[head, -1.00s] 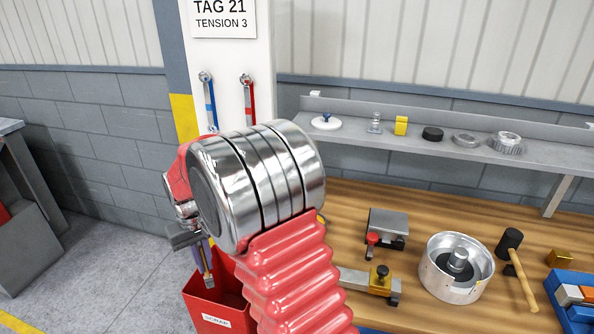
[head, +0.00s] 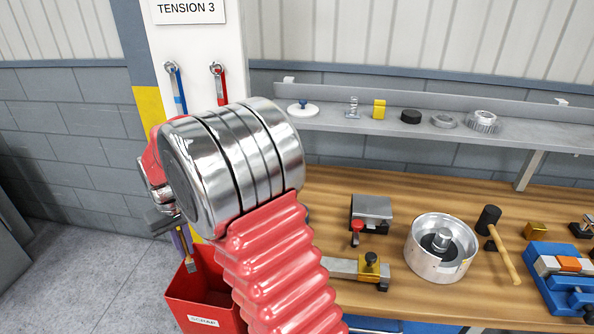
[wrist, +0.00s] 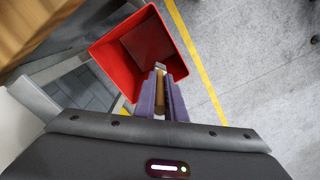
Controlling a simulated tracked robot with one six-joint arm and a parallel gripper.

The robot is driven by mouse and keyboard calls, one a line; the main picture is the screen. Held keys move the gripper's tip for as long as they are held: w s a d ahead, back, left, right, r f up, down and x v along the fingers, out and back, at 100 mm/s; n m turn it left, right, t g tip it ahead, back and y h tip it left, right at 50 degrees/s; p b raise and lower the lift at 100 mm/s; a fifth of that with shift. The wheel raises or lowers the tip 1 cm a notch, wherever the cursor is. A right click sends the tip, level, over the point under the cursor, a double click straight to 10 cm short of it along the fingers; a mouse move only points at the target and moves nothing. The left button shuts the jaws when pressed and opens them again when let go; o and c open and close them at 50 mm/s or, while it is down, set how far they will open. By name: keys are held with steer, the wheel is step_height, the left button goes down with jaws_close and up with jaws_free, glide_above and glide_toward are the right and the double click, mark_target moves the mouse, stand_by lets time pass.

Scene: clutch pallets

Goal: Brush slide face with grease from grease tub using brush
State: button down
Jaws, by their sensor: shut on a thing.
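My gripper (head: 180,242) is shut on the brush (head: 188,264), which hangs bristles down beside and above the red scrap bin. In the wrist view, the brush's wooden handle (wrist: 160,92) lies between the purple fingers (wrist: 161,98). A steel rail with a gold block and black knob (head: 366,270) lies on the bench and may bear the slide face. I cannot tell for certain which thing is the grease tub; a small black round item (head: 411,117) sits on the shelf. The brush tip is apart from all of these, and my arm hides part of the bench.
The red scrap bin (head: 205,285) stands left of the wooden bench (head: 330,195). The bench holds a silver drum (head: 441,262), a vise-like block (head: 371,211), a mallet (head: 503,250) and a blue tray (head: 549,290). Two wrenches hang on the white post (head: 190,45).

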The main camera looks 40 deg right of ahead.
steer(key=s+d+r+m+t, duration=0.1)
steer(key=s+d+r, duration=0.3)
steer(key=d, duration=0.5)
steer(key=s+d+r+m+t+h, duration=0.1)
steer(key=s+d+r, duration=0.4)
steer(key=d+r, duration=0.3)
steer(key=s+d+r+m+t, duration=0.1)
steer(key=s+d+r, duration=0.3)
steer(key=d, duration=0.7)
step_height(320, 180, up, 2)
steer(key=shift+s+m+t, duration=0.3)
steer(key=shift+s+m, duration=0.1)
steer(key=shift+f, duration=0.1)
steer(key=shift+f, duration=2.9)
steer(key=shift+f, duration=0.5)
steer(key=shift+r, duration=0.1)
step_height(320, 180, up, 7)
